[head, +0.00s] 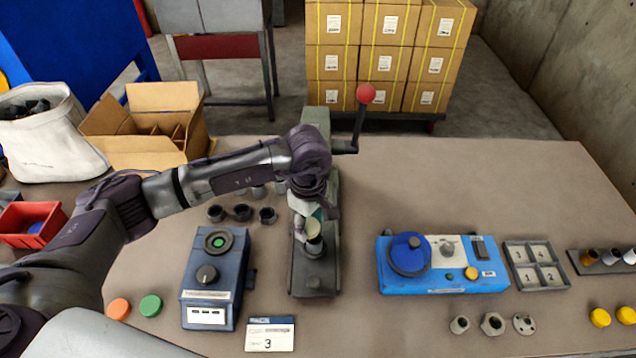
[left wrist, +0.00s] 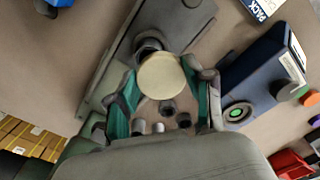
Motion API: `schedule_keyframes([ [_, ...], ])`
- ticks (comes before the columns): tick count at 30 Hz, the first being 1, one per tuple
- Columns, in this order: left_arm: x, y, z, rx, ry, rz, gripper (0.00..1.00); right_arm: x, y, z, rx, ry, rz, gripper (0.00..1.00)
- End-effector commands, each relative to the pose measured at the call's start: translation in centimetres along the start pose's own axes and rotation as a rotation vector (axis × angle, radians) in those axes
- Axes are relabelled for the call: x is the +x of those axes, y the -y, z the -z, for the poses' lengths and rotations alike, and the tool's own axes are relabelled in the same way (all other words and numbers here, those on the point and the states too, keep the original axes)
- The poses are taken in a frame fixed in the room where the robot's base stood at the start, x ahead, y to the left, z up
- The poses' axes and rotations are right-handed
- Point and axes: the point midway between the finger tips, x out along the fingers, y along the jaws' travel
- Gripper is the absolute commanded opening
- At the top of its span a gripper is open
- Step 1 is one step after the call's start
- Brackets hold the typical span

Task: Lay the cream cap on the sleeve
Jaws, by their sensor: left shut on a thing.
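The cream cap (left wrist: 162,77) is a pale round disc held between the teal-lined fingers of my left gripper (left wrist: 160,88). In the head view the cap (head: 313,229) shows under my left gripper (head: 312,218), over the grey press. A dark round sleeve-like part (left wrist: 149,50) stands on the press base, partly hidden behind the cap in the left wrist view. In the head view a small upright part (head: 314,250) stands just below the cap. I cannot tell whether the cap touches it. My right gripper is not in view.
The press base (head: 315,284) stands mid-table, with a red-knobbed lever (head: 365,94) behind. A dark blue device (head: 210,295) is to its left and a light blue one (head: 445,282) to its right. Several dark cups (head: 241,212) stand left of the press. The table's right rear is clear.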

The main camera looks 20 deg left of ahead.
Motion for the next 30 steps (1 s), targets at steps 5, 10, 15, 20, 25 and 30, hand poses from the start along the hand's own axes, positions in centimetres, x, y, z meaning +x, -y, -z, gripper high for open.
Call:
schedule_keyframes([
  [5,-1.6,-1.8,0.0,-0.401,0.002,0.007,0.37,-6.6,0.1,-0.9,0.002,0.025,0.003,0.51],
  [10,-0.9,-2.4,0.1,-0.624,0.000,0.003,0.37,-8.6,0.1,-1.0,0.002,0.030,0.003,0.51],
  [15,-0.2,-2.5,0.1,-0.695,0.000,0.000,0.37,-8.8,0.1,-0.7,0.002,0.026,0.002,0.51],
  [20,0.6,-2.5,0.1,-0.696,0.000,0.000,0.37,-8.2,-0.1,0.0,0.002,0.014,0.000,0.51],
  [25,1.9,-2.5,0.1,-0.694,0.000,0.001,0.37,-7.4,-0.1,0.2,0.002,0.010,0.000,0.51],
  [30,3.5,-2.5,0.1,-0.694,0.001,0.001,0.37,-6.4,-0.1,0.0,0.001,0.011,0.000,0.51],
])
